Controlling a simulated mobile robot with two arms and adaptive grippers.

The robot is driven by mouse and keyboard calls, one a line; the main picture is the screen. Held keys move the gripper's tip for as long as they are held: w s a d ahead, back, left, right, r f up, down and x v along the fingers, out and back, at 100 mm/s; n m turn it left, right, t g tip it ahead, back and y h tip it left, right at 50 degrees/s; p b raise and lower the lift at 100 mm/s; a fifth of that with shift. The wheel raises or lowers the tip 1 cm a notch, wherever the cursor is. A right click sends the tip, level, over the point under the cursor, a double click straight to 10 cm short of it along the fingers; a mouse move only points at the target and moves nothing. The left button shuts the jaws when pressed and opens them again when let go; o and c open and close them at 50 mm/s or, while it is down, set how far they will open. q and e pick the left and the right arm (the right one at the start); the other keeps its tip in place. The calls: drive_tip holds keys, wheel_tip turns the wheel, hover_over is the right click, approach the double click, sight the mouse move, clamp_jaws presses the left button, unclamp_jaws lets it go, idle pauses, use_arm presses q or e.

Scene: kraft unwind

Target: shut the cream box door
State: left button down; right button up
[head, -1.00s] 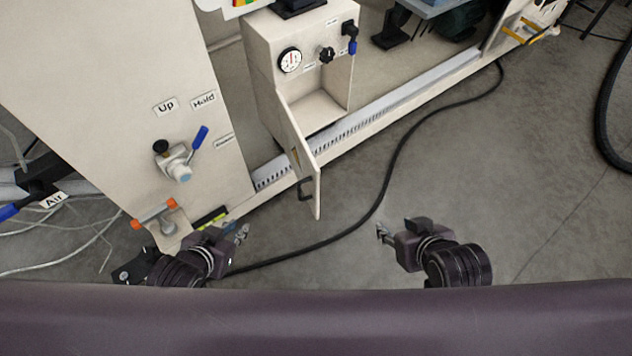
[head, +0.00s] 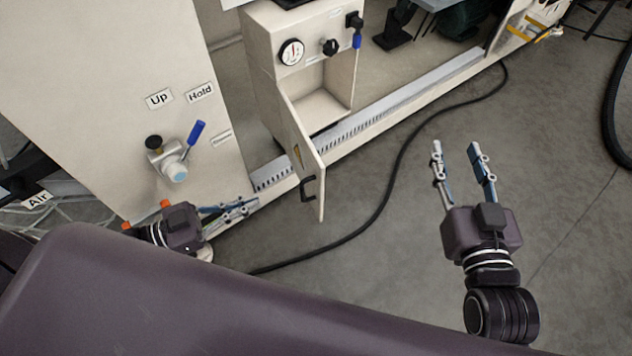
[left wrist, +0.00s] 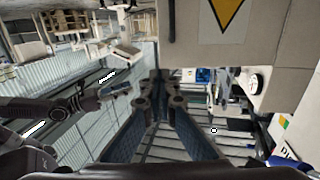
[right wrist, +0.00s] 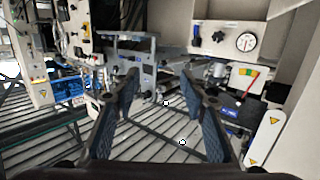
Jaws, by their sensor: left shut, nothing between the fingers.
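The cream box (head: 268,45) stands on the machine with its front open. Its cream door (head: 304,163) hangs swung outward, with a black handle (head: 309,188) and a yellow triangle label. The door panel with the label also shows at the top of the left wrist view (left wrist: 200,30). My left gripper (head: 254,203) is shut and empty, left of the door and apart from it in the head view. My right gripper (head: 456,147) is open and empty, well to the right of the door over the floor. The box with its gauge appears in the right wrist view (right wrist: 262,50).
A cream panel (head: 110,110) with a blue-handled valve (head: 177,160) stands to the left. A slotted rail (head: 370,120) runs below the box. A black hose (head: 385,195) curves across the floor. The floor right of the door is otherwise clear.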

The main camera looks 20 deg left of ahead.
use_arm(q)
drive_tip(key=b, duration=0.2)
approach(320, 178)
drive_tip(key=b+x, duration=0.1)
drive_tip(key=x, duration=0.5)
drive_tip(key=shift+d+r+b, duration=0.1)
drive_tip(key=shift+d+b, duration=0.1)
drive_tip(key=shift+b, duration=0.15)
drive_tip(key=shift+w+d, duration=0.25)
use_arm(e)
drive_tip(key=s+r+t+y, duration=0.2)
drive_tip(key=r+t, duration=0.3)
drive_tip(key=r, duration=0.4)
drive_tip(key=s+r+t+y, duration=0.1)
drive_tip(key=s+r+t, duration=0.4)
drive_tip(key=r, duration=0.4)
drive_tip(key=shift+a+r+y, duration=0.15)
drive_tip(key=shift+a+y, duration=0.05)
drive_tip(key=shift+y, duration=0.2)
